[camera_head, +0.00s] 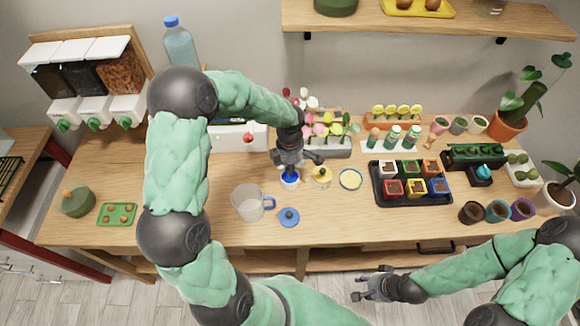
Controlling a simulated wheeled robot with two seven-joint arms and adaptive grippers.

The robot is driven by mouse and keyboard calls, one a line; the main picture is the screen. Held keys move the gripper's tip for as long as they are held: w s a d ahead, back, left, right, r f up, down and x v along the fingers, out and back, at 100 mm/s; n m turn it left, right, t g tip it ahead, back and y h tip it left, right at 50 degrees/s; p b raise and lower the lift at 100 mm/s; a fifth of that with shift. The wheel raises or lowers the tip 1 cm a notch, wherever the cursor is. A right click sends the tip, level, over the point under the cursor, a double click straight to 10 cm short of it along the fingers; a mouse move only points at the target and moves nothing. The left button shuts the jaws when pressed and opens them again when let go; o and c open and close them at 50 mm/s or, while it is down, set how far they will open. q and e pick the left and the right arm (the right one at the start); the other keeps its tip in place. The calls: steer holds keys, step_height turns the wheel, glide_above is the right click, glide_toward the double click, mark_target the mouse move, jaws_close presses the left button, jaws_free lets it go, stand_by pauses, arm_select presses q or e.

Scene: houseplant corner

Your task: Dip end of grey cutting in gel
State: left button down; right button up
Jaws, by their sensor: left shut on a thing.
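My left gripper (292,164) points down right above a small blue jar (289,181) on the table. It is shut on a slim thing, taken to be the grey cutting, which the fingers and wrist almost wholly hide. I cannot tell whether its end touches the gel in the jar. A blue lid with a dark knob (289,217) lies on the table in front of the jar. My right gripper (360,287) is empty and open, low in front of the table's front edge.
A clear jug (247,203) stands left of the blue lid. A black tray (398,199) of coloured pots lies beyond.

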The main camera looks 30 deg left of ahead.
stand_by(0.3)
arm_select(q)
steer(key=shift+r+p, duration=1.6)
steer(key=shift+r, duration=1.85)
